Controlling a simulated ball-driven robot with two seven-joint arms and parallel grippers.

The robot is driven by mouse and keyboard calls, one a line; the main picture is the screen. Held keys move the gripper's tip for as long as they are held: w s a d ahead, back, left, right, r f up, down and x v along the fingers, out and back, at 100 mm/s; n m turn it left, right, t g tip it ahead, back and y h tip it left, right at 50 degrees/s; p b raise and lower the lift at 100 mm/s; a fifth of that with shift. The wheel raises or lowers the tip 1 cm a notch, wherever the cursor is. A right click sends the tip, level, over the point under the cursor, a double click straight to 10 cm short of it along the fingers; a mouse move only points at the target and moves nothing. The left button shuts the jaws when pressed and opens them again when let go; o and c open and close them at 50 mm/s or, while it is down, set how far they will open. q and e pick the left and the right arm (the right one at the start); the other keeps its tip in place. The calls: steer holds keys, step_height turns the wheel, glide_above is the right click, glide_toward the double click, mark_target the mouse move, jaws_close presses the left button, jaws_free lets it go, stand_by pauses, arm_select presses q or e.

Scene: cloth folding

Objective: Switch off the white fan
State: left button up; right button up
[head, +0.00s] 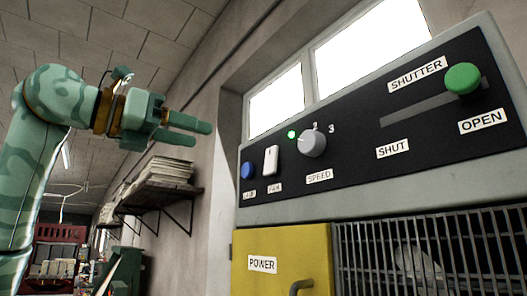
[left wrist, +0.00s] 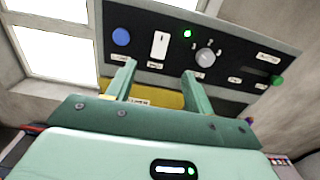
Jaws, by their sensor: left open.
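A white rocker switch (head: 271,159) sits on the black control panel (head: 350,155), above a small label that seems to read FAN. It also shows in the left wrist view (left wrist: 159,44). A small green light (head: 292,134) glows to its right. My left gripper (head: 201,135) is open and empty, left of the panel and apart from it in the head view. In the left wrist view its two fingers (left wrist: 158,70) point toward the panel, with the switch seen between and just beyond them. A pale rounded shape behind the grille (head: 440,255) is partly hidden. My right gripper is out of view.
A blue button (head: 247,170) lies left of the switch and a grey SPEED knob (head: 312,142) right. A green SHUTTER slider knob (head: 462,79) is at the OPEN end. Below is a yellow POWER door (head: 283,250) with a handle. A wall shelf (head: 160,198) holds stacked papers.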

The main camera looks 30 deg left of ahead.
mark_target(270, 154)
arm_select(q)
steer(key=p+x, duration=0.2)
steer(key=x, duration=1.1)
steer(key=shift+w+d+r+p, duration=0.1)
steer(key=shift+w+d+p, duration=0.2)
steer(key=shift+p, duration=0.05)
steer(key=shift+w+d, duration=0.25)
steer(key=shift+w, duration=0.4)
